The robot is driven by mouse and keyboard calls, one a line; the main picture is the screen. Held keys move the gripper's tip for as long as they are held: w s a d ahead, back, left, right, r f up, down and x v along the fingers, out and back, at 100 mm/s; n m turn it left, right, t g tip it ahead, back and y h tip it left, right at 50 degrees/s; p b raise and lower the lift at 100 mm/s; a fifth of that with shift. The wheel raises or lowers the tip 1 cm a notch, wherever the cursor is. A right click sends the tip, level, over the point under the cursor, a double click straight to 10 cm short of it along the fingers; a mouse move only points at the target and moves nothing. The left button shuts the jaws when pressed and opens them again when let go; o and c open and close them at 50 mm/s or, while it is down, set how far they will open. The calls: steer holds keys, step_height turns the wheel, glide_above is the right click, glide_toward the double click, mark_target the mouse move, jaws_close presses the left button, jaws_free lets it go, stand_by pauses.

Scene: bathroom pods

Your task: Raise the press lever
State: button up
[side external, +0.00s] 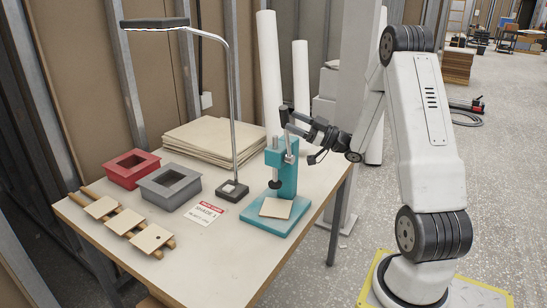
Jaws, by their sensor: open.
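The small teal press (273,167) stands on its teal base near the right side of the table. A square beige tile (276,208) lies on the base under the dark ram. A light metal lever (289,148) shows at the upper right of the press, standing roughly upright. My gripper (293,122) reaches in from the right at the height of the press top, close to the lever. Its jaws are open. The dark gripper parts overlap the lever's upper end, so I cannot tell whether they touch it.
A desk lamp (234,110) stands left of the press. A red tray (132,169), a grey tray (169,185), a label card (204,214) and a wooden rack with tiles (127,221) sit farther left. Stacked sheets (213,141) lie behind. The table's front is clear.

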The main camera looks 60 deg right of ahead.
steer(key=shift+v, duration=2.05)
steer(key=shift+d, duration=0.1)
steer(key=w+d+r+m+h, duration=0.1)
steer(key=w+r+m+h, duration=0.25)
steer(key=r+h, duration=0.4)
steer(key=w+d+r+m+h, duration=0.1)
steer(key=w+r+m+h, duration=0.25)
steer(key=r, duration=0.75)
steer(key=w+d+r+m+h, duration=0.1)
steer(key=w+r+m+h, duration=0.25)
steer(key=r+h, duration=0.45)
steer(key=w+a+f+g+y, duration=0.1)
steer(key=a+f+g+y, duration=0.35)
steer(key=a+f, duration=0.55)
steer(key=a+f+g+y, duration=0.45)
steer(key=a+f, duration=0.25)
steer(key=f, duration=0.5)
steer(key=s+a+f+n+g+y, duration=0.4)
steer(key=s+a+f+g, duration=0.5)
steer(key=s+a+f, duration=0.4)
steer(key=s+f, duration=0.3)
steer(key=s, duration=0.1)
steer(key=shift+a+f+g, duration=0.2)
steer(key=shift+a+g, duration=0.1)
steer(key=shift+a, duration=0.05)
